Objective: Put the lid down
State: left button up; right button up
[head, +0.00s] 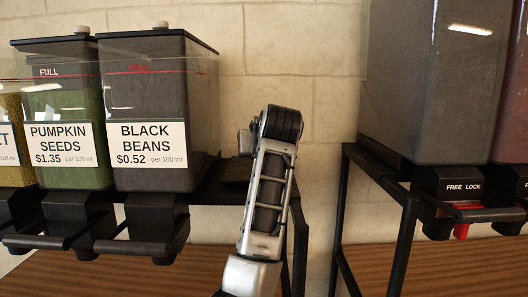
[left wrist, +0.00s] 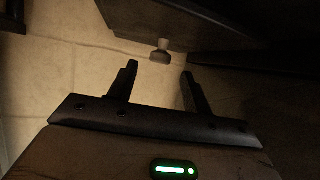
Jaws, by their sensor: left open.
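The black beans bin (head: 155,95) stands on the left shelf, with its dark flat lid (head: 165,36) on top and a pale knob (head: 160,25) on the lid. The lid looks level and seated on the bin. My left arm rises in the middle of the head view, right of this bin; its gripper is mostly hidden there. In the left wrist view my left gripper (left wrist: 160,70) is open and empty. A pale knob (left wrist: 160,50) on a dark edge shows just beyond its fingertips, apart from them. My right gripper is not in view.
The pumpkin seeds bin (head: 68,100) stands beside the black beans bin, with its own lid and knob. A large bin (head: 430,80) on a black metal rack is at the right. Bare pale wall (head: 300,60) lies between the two groups.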

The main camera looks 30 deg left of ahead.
pick_arm(q)
jog(key=v, duration=0.6)
jog(key=shift+b, duration=0.45)
jog(key=shift+a, duration=0.1)
jog(key=p+x, duration=0.3)
jog(key=x, duration=0.9)
jog(key=shift+w+f, duration=0.1)
jog(key=shift+f, duration=0.1)
notch_tip(320, 180, up, 2)
jog(key=shift+r, duration=0.15)
jog(key=shift+r+b, duration=0.3)
jog(key=shift+r, duration=0.25)
jog(key=shift+f, duration=0.1)
